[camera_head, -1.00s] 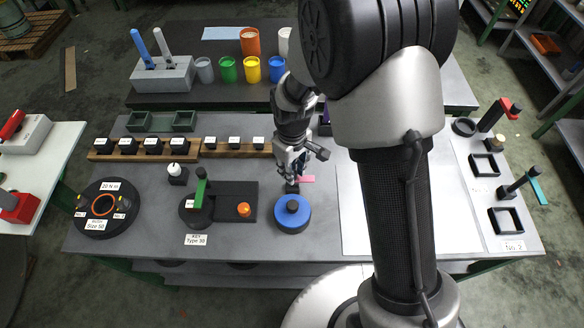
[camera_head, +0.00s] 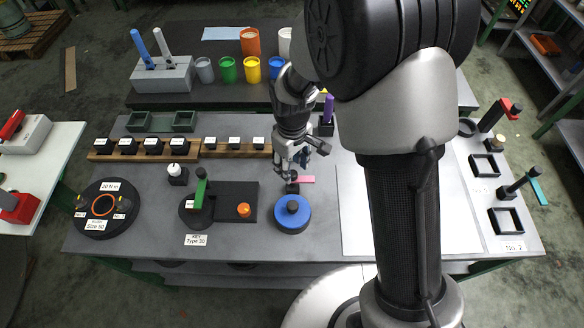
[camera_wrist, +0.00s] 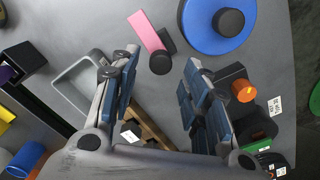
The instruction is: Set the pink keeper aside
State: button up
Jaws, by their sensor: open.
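The pink keeper (camera_head: 306,180) is a small flat pink strip beside a black block with a round black knob (camera_head: 292,178), just behind the blue disc (camera_head: 293,214) on the table. In the wrist view the pink strip (camera_wrist: 146,33) lies near the top, with the black knob (camera_wrist: 161,63) at its lower end. My gripper (camera_head: 290,168) is above the knob in the head view. In the wrist view my gripper (camera_wrist: 159,64) is open, its two fingers apart with the knob showing between them. Whether the fingers touch anything cannot be told.
The blue disc with its black knob stands close in front. A black base with an orange knob (camera_head: 244,209) and a green-handled part (camera_head: 201,190) are to the left. A wooden rack (camera_head: 190,147) with labelled black blocks is behind. A white sheet (camera_head: 352,225) to the right is clear.

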notch_tip(320, 180, up, 10)
dwell(0.3)
dwell(0.4)
